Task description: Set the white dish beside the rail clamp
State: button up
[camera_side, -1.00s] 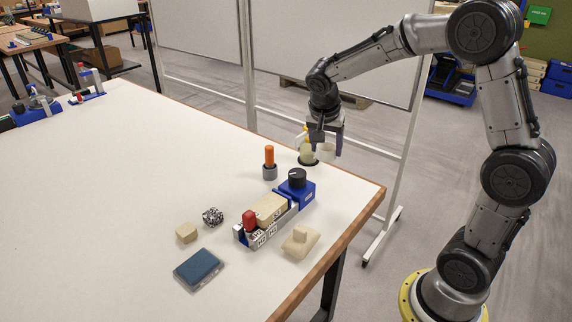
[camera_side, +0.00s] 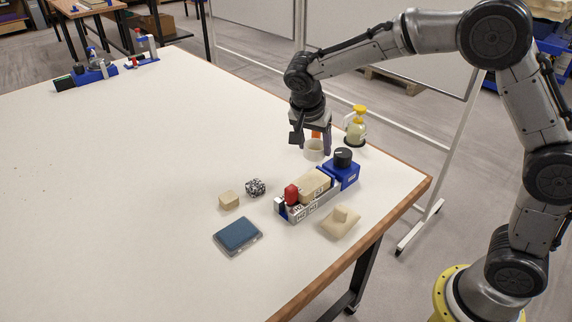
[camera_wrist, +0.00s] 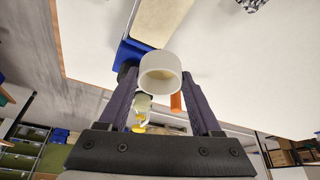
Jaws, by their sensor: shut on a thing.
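The white dish (camera_side: 314,152) is a small round cup, held upright between the fingertips of my gripper (camera_side: 312,146). The wrist view shows the dish (camera_wrist: 161,82) between the two dark fingers. The rail clamp (camera_side: 342,172) is a blue block with a black knob at the right end of a grey rail. The dish is behind and to the left of the clamp, apart from it in the side view. I cannot tell exactly how high the dish is above the table.
An orange-handled tool (camera_side: 316,134) is partly hidden behind my gripper. A yellow-topped bottle (camera_side: 356,130) stands behind the clamp. A tan block (camera_side: 314,186) and a red piece (camera_side: 291,195) are on the rail. A tan stone (camera_side: 341,222) lies in front.

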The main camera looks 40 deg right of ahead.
jog(key=w+f, duration=0.2)
jog(key=w, duration=0.1)
jog(key=w+f, duration=0.5)
jog(key=w, duration=0.1)
jog(key=shift+w+f, duration=0.4)
jog(key=shift+f, duration=1.65)
jog(key=o, duration=1.3)
jog(key=shift+f, duration=0.15)
jog(key=shift+o, duration=0.2)
jog(key=v, duration=1.2)
jog(key=shift+r, duration=0.2)
